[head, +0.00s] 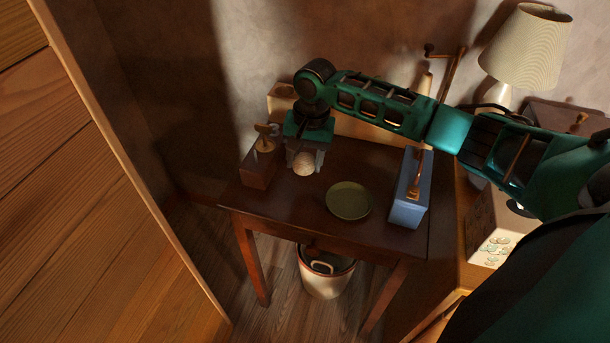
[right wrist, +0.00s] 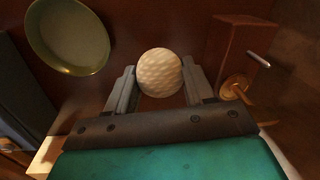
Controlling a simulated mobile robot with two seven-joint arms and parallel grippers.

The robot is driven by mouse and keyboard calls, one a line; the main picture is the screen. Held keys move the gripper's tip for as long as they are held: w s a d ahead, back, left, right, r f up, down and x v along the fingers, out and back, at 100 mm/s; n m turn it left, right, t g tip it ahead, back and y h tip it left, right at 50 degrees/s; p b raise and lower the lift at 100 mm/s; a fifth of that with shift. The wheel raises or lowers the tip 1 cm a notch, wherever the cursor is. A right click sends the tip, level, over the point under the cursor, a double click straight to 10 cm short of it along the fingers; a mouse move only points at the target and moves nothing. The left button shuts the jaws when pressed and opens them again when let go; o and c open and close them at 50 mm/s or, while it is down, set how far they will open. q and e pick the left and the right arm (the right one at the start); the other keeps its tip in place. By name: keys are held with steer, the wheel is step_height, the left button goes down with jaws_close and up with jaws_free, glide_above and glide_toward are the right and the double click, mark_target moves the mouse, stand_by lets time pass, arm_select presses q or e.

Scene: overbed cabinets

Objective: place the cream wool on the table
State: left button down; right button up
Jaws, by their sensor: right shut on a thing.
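The cream wool (head: 303,163) is a small round ball with a woven texture. My right gripper (head: 305,160) is shut on it, over the back left part of the dark wooden table (head: 295,205). In the right wrist view the cream wool (right wrist: 159,72) sits between the two fingertips of the right gripper (right wrist: 160,85). I cannot tell whether the ball touches the table top. My left gripper is not in view.
A green plate (head: 348,200) lies on the table, right of the ball. A dark red box (head: 259,168) with a brass crank stands close on the left, a blue box (head: 410,190) on the right. A bin (head: 326,276) stands below. The table's front left is clear.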

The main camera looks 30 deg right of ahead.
mark_target(305, 185)
step_height(305, 185, down, 5)
steer(key=shift+r+b, duration=0.1)
steer(key=shift+b, duration=0.35)
steer(key=o, duration=1)
steer(key=shift+f, duration=0.2)
